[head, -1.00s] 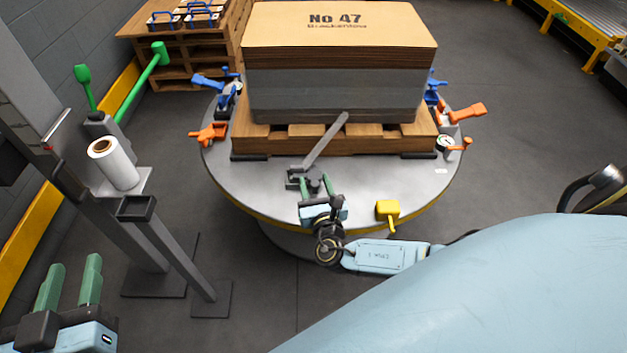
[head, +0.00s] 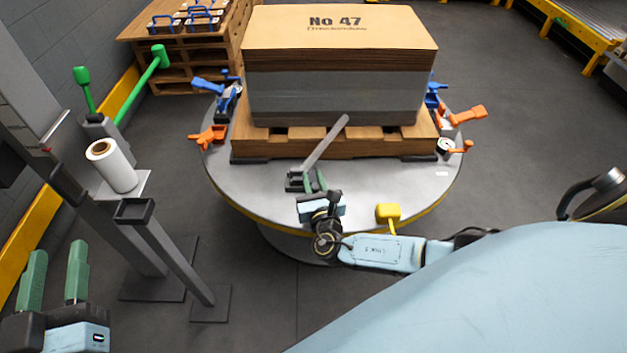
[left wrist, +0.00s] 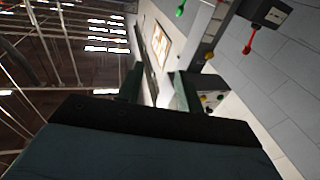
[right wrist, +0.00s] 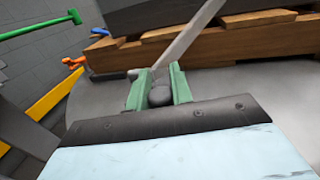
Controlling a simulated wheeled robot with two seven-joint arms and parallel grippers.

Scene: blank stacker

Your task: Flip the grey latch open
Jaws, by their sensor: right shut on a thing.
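The grey latch (head: 327,141) is a long flat bar at the near edge of the round table. It slants up and right toward the pallet, and its dark base (head: 294,182) sits at its lower end. My right gripper (head: 316,181) is at that lower end. In the right wrist view, its green fingers (right wrist: 159,90) are shut on a dark rounded part (right wrist: 160,95) of the latch, and the grey bar (right wrist: 188,42) rises beyond them. My left gripper (head: 54,275) is open and empty at the lower left, away from the table.
A pallet (head: 290,146) with a strapped stack of sheets (head: 335,85) fills the table (head: 240,185). Blue (head: 222,88) and orange clamps (head: 208,137) stand along the sides. A yellow handle (head: 388,212) is just right of my right gripper. A stand with a white roll (head: 115,168) is at left.

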